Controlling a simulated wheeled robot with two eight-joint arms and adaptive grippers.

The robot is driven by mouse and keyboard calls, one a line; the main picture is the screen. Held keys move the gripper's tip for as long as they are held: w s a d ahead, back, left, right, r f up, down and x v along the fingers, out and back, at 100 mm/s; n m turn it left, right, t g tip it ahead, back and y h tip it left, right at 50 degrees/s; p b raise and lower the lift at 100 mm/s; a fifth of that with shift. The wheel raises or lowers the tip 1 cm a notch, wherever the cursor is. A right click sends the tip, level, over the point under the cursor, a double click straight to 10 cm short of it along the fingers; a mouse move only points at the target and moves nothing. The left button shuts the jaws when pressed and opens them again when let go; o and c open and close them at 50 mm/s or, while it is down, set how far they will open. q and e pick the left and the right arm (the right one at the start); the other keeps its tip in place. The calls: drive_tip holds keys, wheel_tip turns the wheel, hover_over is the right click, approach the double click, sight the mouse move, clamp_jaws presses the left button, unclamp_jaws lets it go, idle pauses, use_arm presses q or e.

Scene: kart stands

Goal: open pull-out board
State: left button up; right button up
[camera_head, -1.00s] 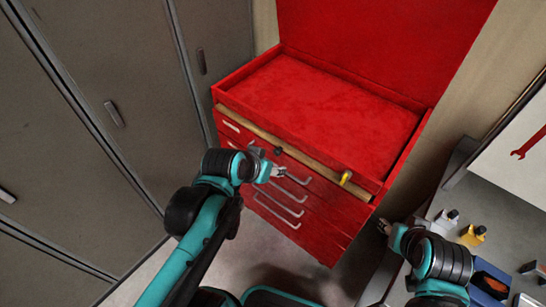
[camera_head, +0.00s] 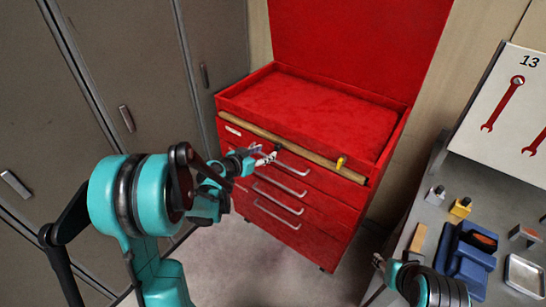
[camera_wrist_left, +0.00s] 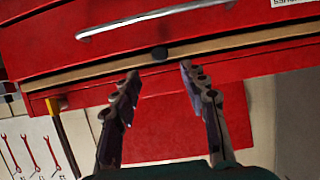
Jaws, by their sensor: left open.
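The pull-out board (camera_head: 310,155) is a thin wooden strip below the top tray of the red tool cabinet. It looks flush with the cabinet front. Its dark round knob (camera_head: 278,148) shows near the middle. My left gripper (camera_head: 268,158) is close in front of the cabinet, just beside the knob. In the left wrist view, the board (camera_wrist_left: 100,72) runs across the top and the knob (camera_wrist_left: 160,53) lies between and beyond the open fingertips (camera_wrist_left: 161,72), apart from them. My right gripper (camera_head: 378,262) is at the lower right, too small to tell its opening.
Several drawers with silver handles (camera_head: 280,189) lie below the board. A yellow item (camera_head: 341,162) sits at the board's right part. Grey lockers (camera_head: 110,90) stand left. A workbench (camera_head: 415,215) with small parts and a blue tool is at the right.

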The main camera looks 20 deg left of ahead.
sight(276, 147)
use_arm(q)
drive_tip(key=b+x, duration=0.2)
drive_tip(key=x, duration=0.5)
drive_tip(key=shift+w+d+f, duration=0.1)
drive_tip(key=shift+w+f, duration=0.15)
drive_tip(key=shift+w, duration=0.1)
clamp_jaws()
